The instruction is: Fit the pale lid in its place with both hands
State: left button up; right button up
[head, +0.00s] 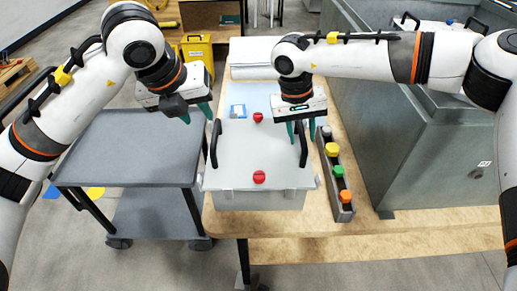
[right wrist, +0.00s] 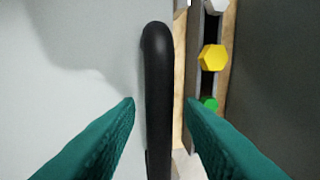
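The pale lid (head: 240,155) lies on top of a light grey box (head: 260,201) on the wooden table. It has two red knobs, a blue label and an upright black handle on each side. My right gripper (head: 301,134) is open over the right handle (head: 303,148). In the right wrist view the black handle (right wrist: 158,90) stands between the two spread teal fingertips (right wrist: 160,103), with gaps visible. My left gripper (head: 197,112) is open and empty, above and to the left of the left handle (head: 215,143). Whether the lid is fully seated I cannot tell.
A narrow rack (head: 345,212) with coloured caps stands close to the right of the box. A large grey metal cabinet (head: 430,150) stands beyond it on the right. A grey cart (head: 130,150) with an empty top is to the left of the table.

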notch_tip(320, 180, up, 12)
jog(key=a, duration=0.2)
jog(key=shift+a, duration=0.15)
jog(key=shift+f, duration=0.2)
dwell(0.3)
